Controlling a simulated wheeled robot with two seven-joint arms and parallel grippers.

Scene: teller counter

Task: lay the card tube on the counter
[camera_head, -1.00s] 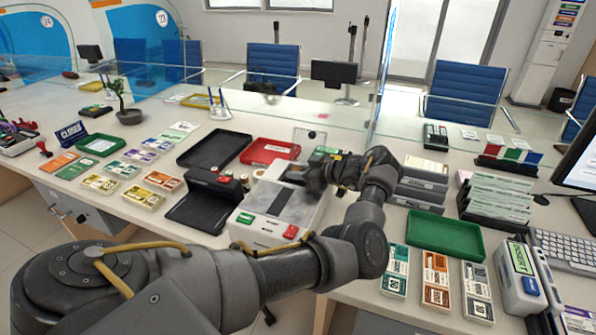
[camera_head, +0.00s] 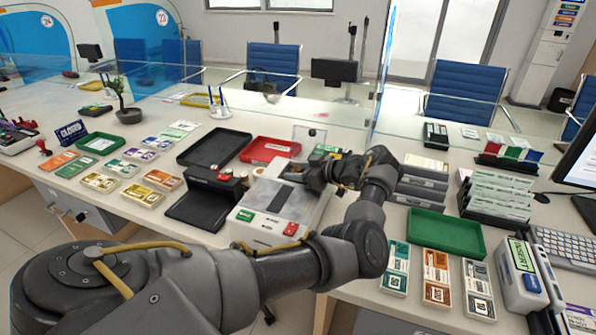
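My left arm comes in from the lower left and reaches across the middle. My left gripper (camera_head: 312,178) is over the back edge of the white-and-grey counter machine (camera_head: 262,222), close to the clear upright panel. Its fingers are small and dark here, and I cannot tell whether they are open or hold something. I cannot make out a card tube for certain. Small red-and-tan round items (camera_head: 226,175) sit at the black device left of the machine. The counter (camera_head: 150,215) is pale. My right gripper is not in view.
A black tray (camera_head: 214,147) and a red tray (camera_head: 269,151) lie behind the machine. A green tray (camera_head: 446,233) and banknote bundles (camera_head: 436,277) lie right of my arm. Grey stacked boxes (camera_head: 422,180) stand close to my wrist. A glass screen runs along the back.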

